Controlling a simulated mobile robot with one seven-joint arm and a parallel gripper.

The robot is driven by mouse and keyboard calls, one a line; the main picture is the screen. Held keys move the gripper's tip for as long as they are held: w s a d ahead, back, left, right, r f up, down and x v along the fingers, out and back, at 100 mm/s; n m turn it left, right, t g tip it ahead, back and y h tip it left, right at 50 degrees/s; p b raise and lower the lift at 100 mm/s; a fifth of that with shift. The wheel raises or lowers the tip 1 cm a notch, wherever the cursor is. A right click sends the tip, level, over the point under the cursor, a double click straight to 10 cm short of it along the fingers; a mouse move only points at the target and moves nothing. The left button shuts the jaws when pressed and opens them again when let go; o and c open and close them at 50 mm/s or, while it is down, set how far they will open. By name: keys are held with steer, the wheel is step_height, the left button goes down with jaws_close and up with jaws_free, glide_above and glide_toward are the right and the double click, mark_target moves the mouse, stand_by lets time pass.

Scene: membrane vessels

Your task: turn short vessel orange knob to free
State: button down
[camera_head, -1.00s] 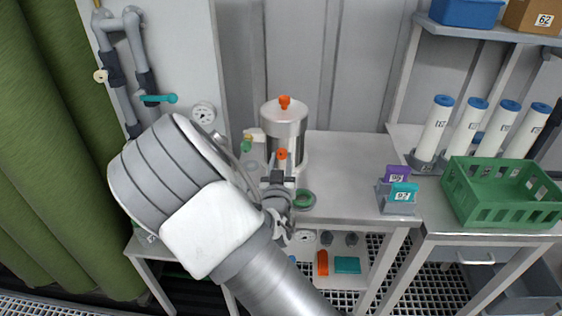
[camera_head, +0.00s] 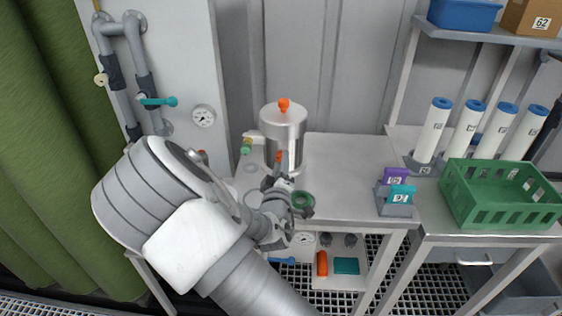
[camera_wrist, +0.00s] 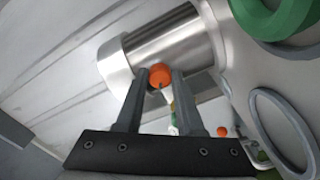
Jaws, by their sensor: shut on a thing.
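The short vessel (camera_head: 283,132) is a shiny steel cylinder standing on the grey bench. An orange knob (camera_head: 279,157) is low on its front, partly hidden by my gripper (camera_head: 278,170). In the wrist view the orange knob (camera_wrist: 160,76) sits between the fingertips of my gripper (camera_wrist: 159,80), with the steel vessel (camera_wrist: 165,45) behind it. The fingers are shut on the knob. Its exact turn angle cannot be told. A second orange knob (camera_head: 284,104) is on the vessel's lid.
A green ring (camera_head: 303,199) lies on the bench right of my gripper. A valve with a green end (camera_head: 246,147) is left of the vessel. Purple (camera_head: 396,175) and teal (camera_head: 402,192) blocks and a green crate (camera_head: 500,205) stand farther right. Bench between vessel and blocks is clear.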

steer(key=shift+n+p, duration=0.45)
steer(key=shift+n, duration=1.55)
steer(key=c, duration=0.5)
jaws_free()
steer(key=shift+s, duration=0.1)
steer(key=shift+s+a+p, duration=0.15)
steer(key=shift+s+p, duration=0.75)
steer(key=shift+s, duration=3.4)
steer(key=shift+s+a+p, duration=0.15)
steer(key=shift+s+p, duration=0.7)
steer(key=shift+s, duration=3.45)
